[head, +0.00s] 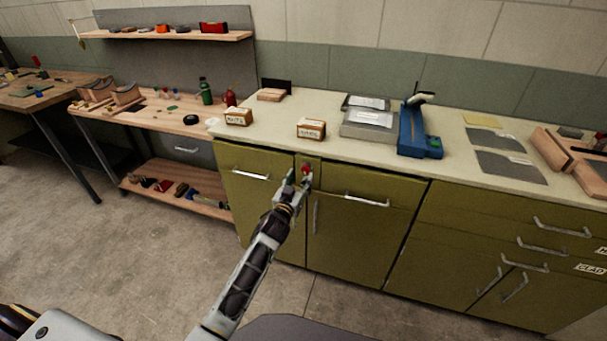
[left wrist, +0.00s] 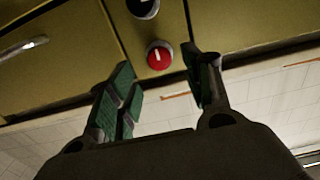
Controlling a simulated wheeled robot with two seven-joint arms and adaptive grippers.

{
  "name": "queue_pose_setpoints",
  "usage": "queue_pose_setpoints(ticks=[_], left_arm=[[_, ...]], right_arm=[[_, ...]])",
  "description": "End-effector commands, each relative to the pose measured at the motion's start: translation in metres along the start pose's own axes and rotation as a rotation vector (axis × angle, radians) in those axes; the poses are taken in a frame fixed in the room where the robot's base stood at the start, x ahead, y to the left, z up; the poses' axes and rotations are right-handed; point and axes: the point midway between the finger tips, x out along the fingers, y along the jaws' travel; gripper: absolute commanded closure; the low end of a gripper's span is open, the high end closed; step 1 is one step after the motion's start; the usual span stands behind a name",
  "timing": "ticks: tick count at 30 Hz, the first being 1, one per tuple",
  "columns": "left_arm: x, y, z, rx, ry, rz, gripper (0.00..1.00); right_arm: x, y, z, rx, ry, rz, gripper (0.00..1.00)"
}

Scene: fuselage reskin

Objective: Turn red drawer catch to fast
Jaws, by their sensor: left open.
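The red drawer catch (head: 306,168) is a small round knob on the olive cabinet front, between two drawers and just under the worktop edge. In the left wrist view the red catch (left wrist: 160,57) shows a short white mark on its face, and a dark round knob (left wrist: 143,8) sits beside it. My left gripper (head: 298,181) is at the cabinet front, close to the catch. In the left wrist view my left gripper (left wrist: 160,68) is open, its green-padded fingers on either side of the catch with gaps. I cannot tell its depth from the catch. My right gripper is not in view.
Drawer handles (head: 367,200) and (left wrist: 24,48) stick out either side of the catch. Small labelled boxes (head: 311,128), a grey case (head: 369,124) and a blue tool (head: 418,135) stand on the pale worktop (head: 262,115). The floor (head: 130,270) in front is largely clear.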

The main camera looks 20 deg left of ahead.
Motion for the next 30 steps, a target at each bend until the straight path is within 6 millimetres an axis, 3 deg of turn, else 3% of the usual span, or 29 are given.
queue_pose_setpoints(ticks=[15, 30], left_arm=[[0.038, 0.0, -0.001, 0.001, 0.001, 0.0, 0.5], [0.043, 0.0, -0.001, 0.0, 0.001, 0.0, 0.52]], right_arm=[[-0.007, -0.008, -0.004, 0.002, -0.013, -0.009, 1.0], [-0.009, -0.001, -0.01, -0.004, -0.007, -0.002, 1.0]])
